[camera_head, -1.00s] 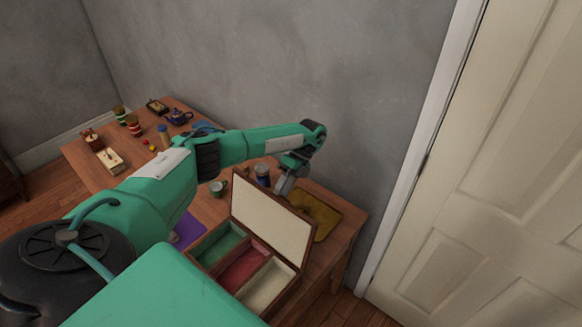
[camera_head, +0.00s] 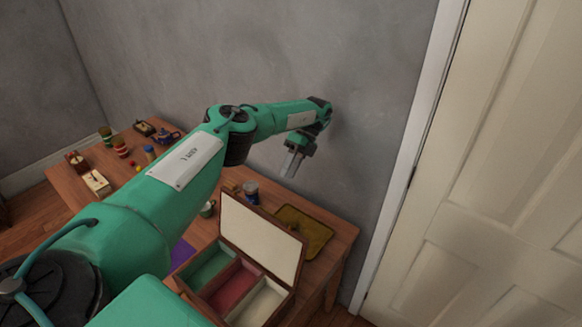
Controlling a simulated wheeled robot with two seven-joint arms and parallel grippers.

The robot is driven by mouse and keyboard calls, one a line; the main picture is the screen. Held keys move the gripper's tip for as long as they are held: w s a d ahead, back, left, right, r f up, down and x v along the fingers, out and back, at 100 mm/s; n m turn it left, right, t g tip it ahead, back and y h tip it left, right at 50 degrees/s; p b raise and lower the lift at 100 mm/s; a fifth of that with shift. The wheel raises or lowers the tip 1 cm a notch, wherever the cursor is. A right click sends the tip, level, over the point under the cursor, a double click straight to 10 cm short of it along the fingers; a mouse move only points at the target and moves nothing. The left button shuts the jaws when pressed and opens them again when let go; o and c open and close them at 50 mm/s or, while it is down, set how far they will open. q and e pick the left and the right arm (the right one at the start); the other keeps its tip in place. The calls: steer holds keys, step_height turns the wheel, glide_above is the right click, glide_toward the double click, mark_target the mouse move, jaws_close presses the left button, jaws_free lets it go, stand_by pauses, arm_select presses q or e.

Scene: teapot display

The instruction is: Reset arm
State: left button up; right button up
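My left arm reaches in from the lower left, across the table. My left gripper (camera_head: 291,164) hangs at its end, fingers pointing down, in the air above the back right of the table. Its fingers look close together, with nothing seen held, but the gap is too small to judge. My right gripper is out of the picture.
An open wooden box (camera_head: 297,265) with green, red and cream compartments stands at the near right of the table (camera_head: 334,250). A grey wall stands close behind.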

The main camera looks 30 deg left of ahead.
arm_select(q)
steer(key=shift+w+r, duration=0.2)
steer(key=shift+r, duration=0.15)
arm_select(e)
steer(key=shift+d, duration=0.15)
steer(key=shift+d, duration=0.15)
